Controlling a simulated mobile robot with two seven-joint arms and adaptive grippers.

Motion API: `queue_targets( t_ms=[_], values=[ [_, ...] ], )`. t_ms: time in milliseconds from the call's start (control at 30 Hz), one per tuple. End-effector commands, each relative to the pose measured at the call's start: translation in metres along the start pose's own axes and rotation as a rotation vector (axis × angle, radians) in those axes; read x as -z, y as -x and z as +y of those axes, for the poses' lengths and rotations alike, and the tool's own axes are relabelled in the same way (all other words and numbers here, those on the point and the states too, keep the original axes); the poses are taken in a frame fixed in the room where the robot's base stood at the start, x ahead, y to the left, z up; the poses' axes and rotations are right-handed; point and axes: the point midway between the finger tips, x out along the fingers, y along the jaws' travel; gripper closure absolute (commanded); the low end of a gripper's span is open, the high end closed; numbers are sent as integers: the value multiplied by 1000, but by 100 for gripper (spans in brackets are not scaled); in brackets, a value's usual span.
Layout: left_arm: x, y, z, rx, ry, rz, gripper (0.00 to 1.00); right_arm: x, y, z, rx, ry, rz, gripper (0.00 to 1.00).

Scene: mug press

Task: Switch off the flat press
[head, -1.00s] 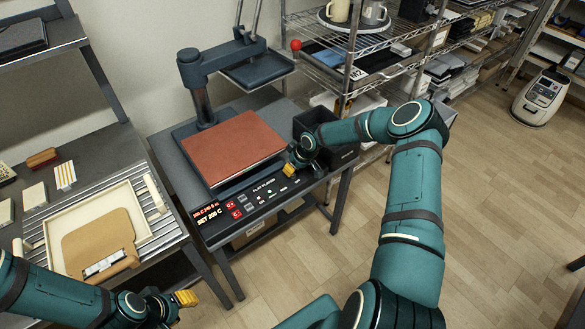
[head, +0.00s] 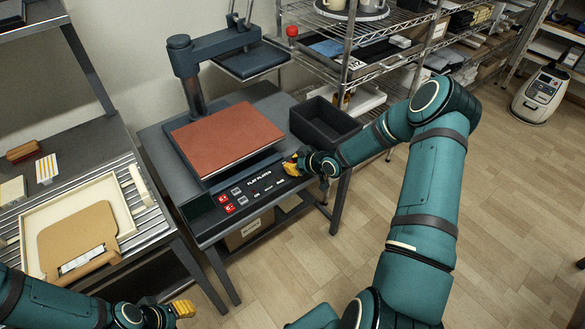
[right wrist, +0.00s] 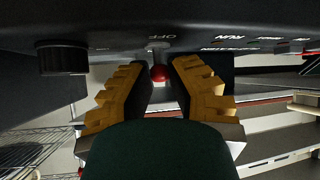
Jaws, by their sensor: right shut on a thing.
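The flat press stands on the grey table with its red-brown pad (head: 228,138) uncovered and its upper arm swung back. My right gripper (head: 290,165) is at the panel's right end. In the right wrist view, its yellow-padded fingers are shut on a switch lever with a red tip (right wrist: 160,73), just below the word OFF. My left gripper (head: 184,309) is low at the left, away from the press; its finger gap is not clear.
A black bin (head: 326,122) stands right of the press, close to my right forearm. A bench at the left holds a cream tray (head: 128,190) with a tan board (head: 78,240).

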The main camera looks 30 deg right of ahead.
Motion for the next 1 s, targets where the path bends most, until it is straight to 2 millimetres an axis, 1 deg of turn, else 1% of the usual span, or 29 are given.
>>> queue_targets(
  t_ms=[33,200,700,733,800,1000],
  values=[
    [0,-6,-2,0,0,2,59,-5,-2,-2,-1,1,14,100],
    [1,-12,-4,0,-1,6,59,-5,0,-2,-11,10,59,100],
    [2,-13,-5,0,-1,8,59,-4,1,-2,-13,13,77,100],
    [2,-13,-5,0,-1,8,59,-4,1,-2,-13,13,77,70],
    [2,-13,-5,0,-1,8,59,-4,1,-2,-14,13,78,50],
    [2,-13,-5,0,-1,7,59,-3,1,-1,-15,14,78,50]
  ],
)
